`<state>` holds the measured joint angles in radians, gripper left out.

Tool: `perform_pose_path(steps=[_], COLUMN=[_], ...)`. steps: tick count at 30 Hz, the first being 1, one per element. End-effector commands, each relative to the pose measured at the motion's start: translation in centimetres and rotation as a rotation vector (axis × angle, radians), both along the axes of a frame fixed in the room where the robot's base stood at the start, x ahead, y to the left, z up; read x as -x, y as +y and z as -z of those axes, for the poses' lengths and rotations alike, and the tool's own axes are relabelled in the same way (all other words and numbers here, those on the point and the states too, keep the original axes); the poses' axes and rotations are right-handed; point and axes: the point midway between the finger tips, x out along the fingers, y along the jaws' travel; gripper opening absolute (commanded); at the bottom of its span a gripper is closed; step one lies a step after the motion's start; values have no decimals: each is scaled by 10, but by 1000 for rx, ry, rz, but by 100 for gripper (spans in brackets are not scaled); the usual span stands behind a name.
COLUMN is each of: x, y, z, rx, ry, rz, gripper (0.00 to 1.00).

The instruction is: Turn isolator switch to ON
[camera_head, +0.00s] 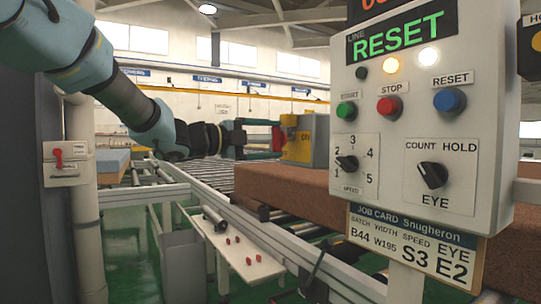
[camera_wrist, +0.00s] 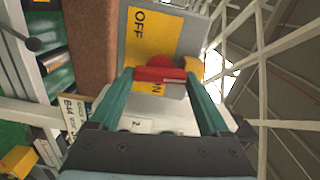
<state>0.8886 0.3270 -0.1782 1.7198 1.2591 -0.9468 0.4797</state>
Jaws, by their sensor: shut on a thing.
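The isolator switch (camera_head: 305,140) is a grey box with a yellow front, seen from the side behind the control panel's left edge. Its red handle (camera_head: 277,139) faces my gripper (camera_head: 268,139). In the wrist view the grey box (camera_wrist: 185,35) carries a yellow OFF label at the top and a yellow ON label lower down. The red handle (camera_wrist: 160,75) lies crosswise between the two labels. My gripper (camera_wrist: 160,80) has its green fingers on either side of the handle and is shut on it. The fingers partly cover the ON label.
A control panel (camera_head: 465,120) with buttons and knobs stands close at the right, with a job card (camera_head: 412,238) below. A brown mattress slab (camera_head: 300,192) lies on the roller conveyor (camera_head: 205,172). A small shelf (camera_head: 245,262) with red pieces sits below. A red lever (camera_head: 59,158) is on the left post.

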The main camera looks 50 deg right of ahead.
Motion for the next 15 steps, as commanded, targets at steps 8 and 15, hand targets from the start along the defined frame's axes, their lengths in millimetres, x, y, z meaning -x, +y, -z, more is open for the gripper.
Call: perform_pose_path(steps=[8, 15], x=[0, 0], y=[0, 0], z=[3, 2], rx=[35, 45], ry=[-96, -121], rz=[1, 1], gripper=[24, 24])
